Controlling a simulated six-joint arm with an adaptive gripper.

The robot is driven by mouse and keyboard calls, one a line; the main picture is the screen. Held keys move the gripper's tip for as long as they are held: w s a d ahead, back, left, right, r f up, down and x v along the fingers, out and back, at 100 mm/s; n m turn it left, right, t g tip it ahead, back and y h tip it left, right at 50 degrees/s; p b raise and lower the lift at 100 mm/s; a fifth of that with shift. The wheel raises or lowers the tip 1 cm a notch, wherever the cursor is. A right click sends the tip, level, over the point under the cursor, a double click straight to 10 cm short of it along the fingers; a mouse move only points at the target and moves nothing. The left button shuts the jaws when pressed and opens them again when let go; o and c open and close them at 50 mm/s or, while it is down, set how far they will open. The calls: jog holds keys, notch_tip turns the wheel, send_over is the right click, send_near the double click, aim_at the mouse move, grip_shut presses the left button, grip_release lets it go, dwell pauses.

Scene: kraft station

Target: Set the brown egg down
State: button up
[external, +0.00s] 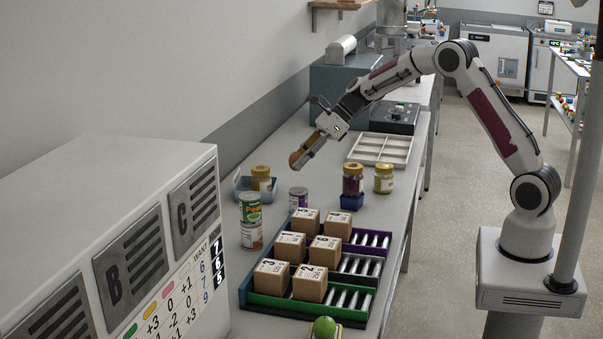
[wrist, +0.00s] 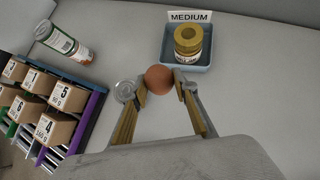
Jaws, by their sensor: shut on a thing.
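The brown egg (wrist: 159,79) is held between the two fingertips of my gripper (wrist: 160,88) in the wrist view. In the external view the egg (external: 295,159) shows at the end of my gripper (external: 304,150), which points down and to the left above the grey worktop (external: 224,211). The height of the egg over the worktop is hard to tell. A blue tray (wrist: 207,61) with a "MEDIUM" card (wrist: 190,16) lies just beyond the egg, to its right in the wrist view. A yellow-lidded jar (wrist: 188,41) stands in that tray.
Stacked cans (external: 250,220) and a small can (external: 298,197) stand near the tray. Numbered cartons (external: 310,283) sit on colored roller lanes (external: 362,270). Two more jars (external: 384,178) and a white divided tray (external: 380,149) are to the right. Bare worktop lies around the egg.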

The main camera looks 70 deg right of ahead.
dwell(0.4)
jog(key=w+a, duration=0.2)
jog(key=a, duration=0.7)
jog(key=w+a, duration=0.3)
jog(key=a, duration=0.6)
jog(key=shift+r, duration=0.15)
send_over(265, 224)
jog(key=shift+f, duration=3.15)
jog(key=shift+f, duration=1.85)
